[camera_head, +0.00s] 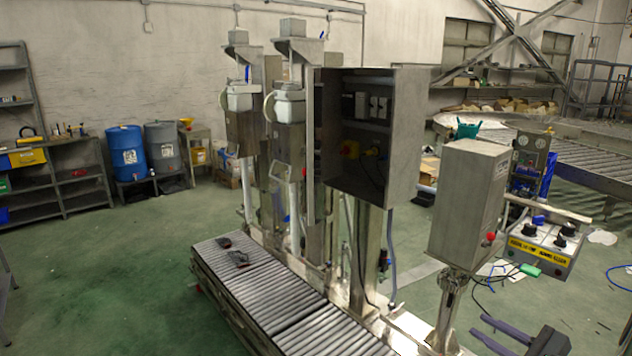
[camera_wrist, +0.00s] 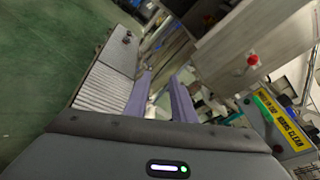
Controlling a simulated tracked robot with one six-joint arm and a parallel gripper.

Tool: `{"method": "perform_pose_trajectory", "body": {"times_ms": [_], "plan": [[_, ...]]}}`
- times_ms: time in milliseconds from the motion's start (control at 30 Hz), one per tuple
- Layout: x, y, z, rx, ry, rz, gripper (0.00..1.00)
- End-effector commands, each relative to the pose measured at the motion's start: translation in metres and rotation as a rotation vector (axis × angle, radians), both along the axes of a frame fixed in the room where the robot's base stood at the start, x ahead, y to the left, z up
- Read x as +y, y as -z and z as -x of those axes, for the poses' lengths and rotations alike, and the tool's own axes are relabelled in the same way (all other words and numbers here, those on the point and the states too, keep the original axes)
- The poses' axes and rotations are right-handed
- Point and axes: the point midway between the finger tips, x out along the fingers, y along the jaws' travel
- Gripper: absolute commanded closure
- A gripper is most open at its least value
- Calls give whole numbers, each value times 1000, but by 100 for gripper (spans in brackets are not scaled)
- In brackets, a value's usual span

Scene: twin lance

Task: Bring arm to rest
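My gripper (camera_head: 480,326) is at the bottom right of the head view, low in front of the grey control box on its post. Its two purple-grey fingers point left and are apart, with nothing seen between them. In the wrist view my gripper (camera_wrist: 161,76) also shows open, with a gap between the fingers. The dark gripper body fills the bottom of that view. Most of my arm is out of the head view.
The grey box (camera_head: 468,200) with a red button stands close above my gripper. A roller conveyor (camera_head: 262,302) lies left, beside the twin lance machine (camera_head: 275,110). A yellow-labelled control panel (camera_head: 540,248) is at the right. Green floor (camera_head: 120,290) is clear at the left.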

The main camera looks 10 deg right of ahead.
Motion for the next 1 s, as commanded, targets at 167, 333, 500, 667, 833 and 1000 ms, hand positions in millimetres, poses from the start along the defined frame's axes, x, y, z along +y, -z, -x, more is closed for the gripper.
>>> {"method": "perform_pose_trajectory", "body": {"times_ms": [167,333,500,667,833,1000], "plan": [[63,15,8,141,-203,120,77],[117,26,23,262,-407,268,77],[162,34,45,365,-611,451,77],[193,36,68,441,-792,647,77],[214,34,88,494,-959,867,77],[227,26,104,517,-1101,1094,77]]}}
